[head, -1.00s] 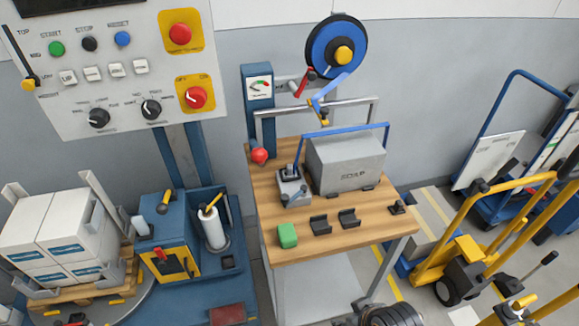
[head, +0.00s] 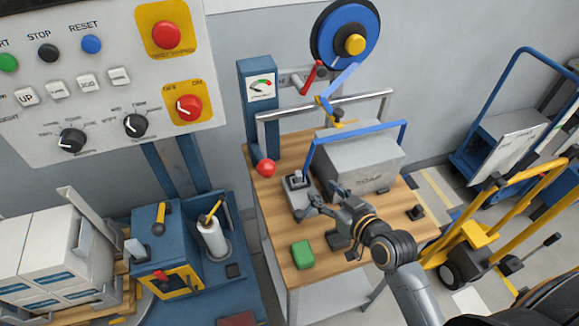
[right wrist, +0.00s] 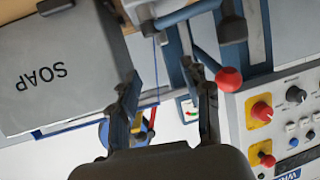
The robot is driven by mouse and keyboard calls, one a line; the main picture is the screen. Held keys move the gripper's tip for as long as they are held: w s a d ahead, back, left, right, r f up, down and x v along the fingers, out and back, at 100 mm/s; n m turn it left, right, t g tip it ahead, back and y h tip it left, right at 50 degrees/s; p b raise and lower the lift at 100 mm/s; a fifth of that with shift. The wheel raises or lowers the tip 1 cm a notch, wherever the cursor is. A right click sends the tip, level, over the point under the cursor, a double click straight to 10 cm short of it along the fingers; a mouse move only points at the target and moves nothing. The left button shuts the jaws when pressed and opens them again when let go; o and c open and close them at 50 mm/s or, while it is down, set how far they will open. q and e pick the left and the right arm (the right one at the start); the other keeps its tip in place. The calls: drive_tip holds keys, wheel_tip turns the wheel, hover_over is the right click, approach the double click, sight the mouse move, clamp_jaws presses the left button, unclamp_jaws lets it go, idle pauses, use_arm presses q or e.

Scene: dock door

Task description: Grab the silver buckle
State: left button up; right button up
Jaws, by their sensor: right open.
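A small silver-grey metal piece with a raised top, which looks like the silver buckle (head: 299,194), sits on the wooden table left of the grey SOAP box (head: 362,165). A blue strap (head: 355,133) arches over the box and comes down at the metal piece. My right gripper (head: 326,195) is open and empty, just right of the metal piece and in front of the box. In the right wrist view its open fingers (right wrist: 163,72) have nothing between them, with the SOAP box (right wrist: 62,70) at left. My left gripper is not in view.
A green block (head: 302,254) and dark clips, partly hidden by my arm, lie at the table's (head: 270,212) front. A red ball knob (head: 266,168) stands at its left edge. A strap reel (head: 345,42) hangs behind. A control panel (head: 95,125) is at left.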

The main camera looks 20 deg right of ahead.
sight(301, 176)
drive_tip(key=p+x, duration=0.1)
drive_tip(key=x, duration=0.4)
drive_tip(key=shift+w+a, duration=0.1)
drive_tip(key=shift+w, duration=0.05)
drive_tip(key=shift+x, duration=1)
drive_tip(key=shift+w+a+f, duration=0.1)
drive_tip(key=shift+w+f, duration=0.05)
drive_tip(key=shift+w, duration=0.05)
drive_tip(key=shift+p+x, duration=0.5)
drive_tip(key=shift+x, duration=0.25)
drive_tip(key=x, duration=0.3)
drive_tip(key=shift+a+f, duration=0.15)
drive_tip(key=shift+w, duration=0.15)
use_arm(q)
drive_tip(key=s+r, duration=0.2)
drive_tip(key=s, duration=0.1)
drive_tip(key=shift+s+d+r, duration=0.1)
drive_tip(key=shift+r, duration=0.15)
use_arm(e)
clamp_jaws()
